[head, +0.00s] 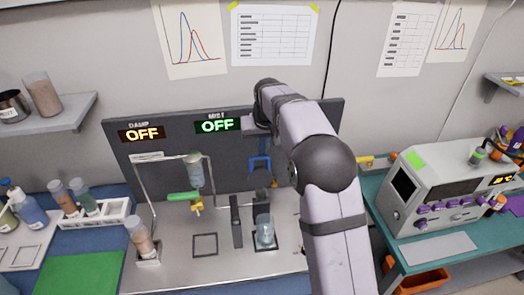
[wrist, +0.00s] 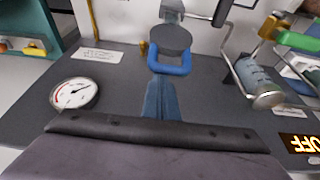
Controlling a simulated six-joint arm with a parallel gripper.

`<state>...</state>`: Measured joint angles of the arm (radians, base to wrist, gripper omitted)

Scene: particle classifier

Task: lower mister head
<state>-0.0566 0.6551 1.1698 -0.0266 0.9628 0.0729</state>
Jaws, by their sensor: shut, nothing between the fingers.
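The mister head looks to be the dark round disc with a blue loop handle (head: 261,166) on the back panel, right of centre. It stands above a clear cup (head: 265,232). In the wrist view the disc (wrist: 170,39) and its blue handle (wrist: 171,69) show upside down, with a blue stem running toward my gripper. My gripper (head: 252,125) is close to the panel beside the green MIST OFF display (head: 217,125), above the blue handle and apart from it. It is shut and empty. Its dark front edge fills the bottom of the wrist view (wrist: 160,132); its fingertips are not clear.
An orange DAMP OFF display (head: 142,134) is on the panel's left. A glass tube (head: 195,172) hangs over a green-handled valve (head: 184,196). A round gauge (wrist: 75,95) is on the panel. My arm hides the panel's right part. A grey instrument (head: 445,185) stands at right.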

